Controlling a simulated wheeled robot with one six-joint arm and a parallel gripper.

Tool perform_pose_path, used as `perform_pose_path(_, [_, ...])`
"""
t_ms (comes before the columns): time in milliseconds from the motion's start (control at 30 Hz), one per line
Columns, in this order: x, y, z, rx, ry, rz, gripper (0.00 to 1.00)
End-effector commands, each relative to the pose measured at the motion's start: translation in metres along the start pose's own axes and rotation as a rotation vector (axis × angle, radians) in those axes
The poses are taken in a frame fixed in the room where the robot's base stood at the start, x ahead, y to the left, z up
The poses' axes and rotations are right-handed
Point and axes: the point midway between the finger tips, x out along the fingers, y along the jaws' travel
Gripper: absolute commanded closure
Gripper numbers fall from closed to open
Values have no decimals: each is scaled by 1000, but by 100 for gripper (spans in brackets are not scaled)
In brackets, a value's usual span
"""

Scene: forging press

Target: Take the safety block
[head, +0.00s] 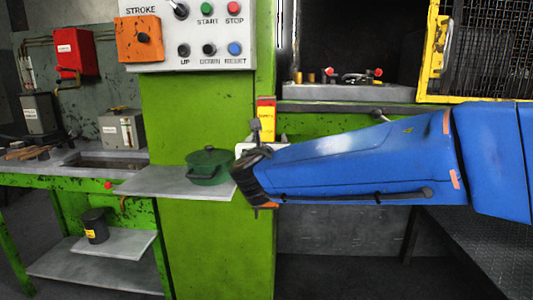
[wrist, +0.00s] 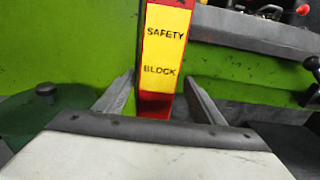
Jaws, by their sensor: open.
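The safety block (head: 267,119) is an upright red and yellow bar beside the green press column, just above the end of my arm in the head view. Its lower part is hidden there. In the wrist view the safety block (wrist: 164,45) stands upright, with "SAFETY BLOCK" on its yellow face. My gripper (wrist: 160,80) is open, with one finger on each side of the block's lower red part. I see a gap at the left finger; the right finger looks close to the block, and contact cannot be told.
A green lidded pot (head: 209,165) stands on a grey shelf (head: 150,182) left of my gripper. A control panel (head: 187,35) is above. A yellow mesh guard (head: 437,50) is at upper right. Red-tipped parts (head: 350,76) lie in the press opening.

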Motion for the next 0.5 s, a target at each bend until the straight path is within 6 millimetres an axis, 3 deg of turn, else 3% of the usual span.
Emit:
perform_pose_path(233, [12, 1, -3, -1, 2, -1, 38])
perform_pose_path(500, [48, 4, -7, 0, 2, -1, 38])
